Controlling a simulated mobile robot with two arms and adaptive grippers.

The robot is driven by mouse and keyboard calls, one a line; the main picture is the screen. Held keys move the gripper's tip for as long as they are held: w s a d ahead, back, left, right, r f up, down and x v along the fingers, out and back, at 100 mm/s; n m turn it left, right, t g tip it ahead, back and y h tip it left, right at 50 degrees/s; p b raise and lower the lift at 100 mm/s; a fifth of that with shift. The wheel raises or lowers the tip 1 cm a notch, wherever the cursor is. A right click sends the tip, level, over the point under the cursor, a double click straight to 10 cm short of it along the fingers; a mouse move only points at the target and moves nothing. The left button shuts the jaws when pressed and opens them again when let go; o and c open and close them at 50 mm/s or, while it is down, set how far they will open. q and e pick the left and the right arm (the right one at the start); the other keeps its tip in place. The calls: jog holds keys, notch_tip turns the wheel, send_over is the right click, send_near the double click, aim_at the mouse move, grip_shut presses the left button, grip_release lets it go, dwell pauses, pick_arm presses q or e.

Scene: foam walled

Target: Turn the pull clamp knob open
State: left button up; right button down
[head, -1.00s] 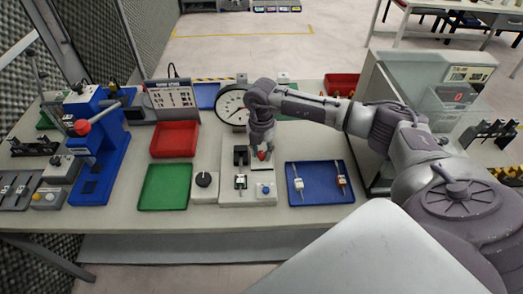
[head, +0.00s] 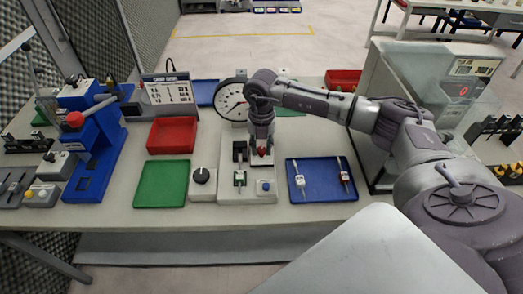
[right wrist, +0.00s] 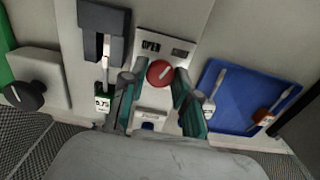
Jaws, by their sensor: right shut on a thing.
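The red clamp knob (right wrist: 160,73) with a white mark on its face shows in the right wrist view, on a pale fixture. It also shows small and partly covered in the head view (head: 262,151). My right gripper (right wrist: 156,80) has its two green-edged fingers on either side of the knob and is shut on it. In the head view the right gripper (head: 262,142) points down over the pale fixture (head: 235,193). A gauge tag marked 0.75 (right wrist: 103,103) sits left of the knob below a dark block (right wrist: 103,25). My left gripper is not in view.
A blue tray (head: 320,193) with two tagged tools lies right of the fixture. A black knob on a white box (head: 202,177), a green tray (head: 160,185) and a red tray (head: 172,134) lie left. A round dial (head: 231,99) stands behind.

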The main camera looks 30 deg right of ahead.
aim_at(262, 149)
jog(key=n+b, duration=0.5)
jog(key=n, duration=0.2)
jog(key=shift+f, duration=0.1)
jog(key=n+b, duration=0.2)
jog(key=n, duration=0.2)
jog(key=shift+n+b, duration=0.65)
jog(key=shift+n, duration=0.45)
jog(key=shift+r, duration=0.2)
jog(key=c, duration=0.9)
grip_release()
jog(key=shift+o, duration=0.2)
notch_tip(262, 149, up, 12)
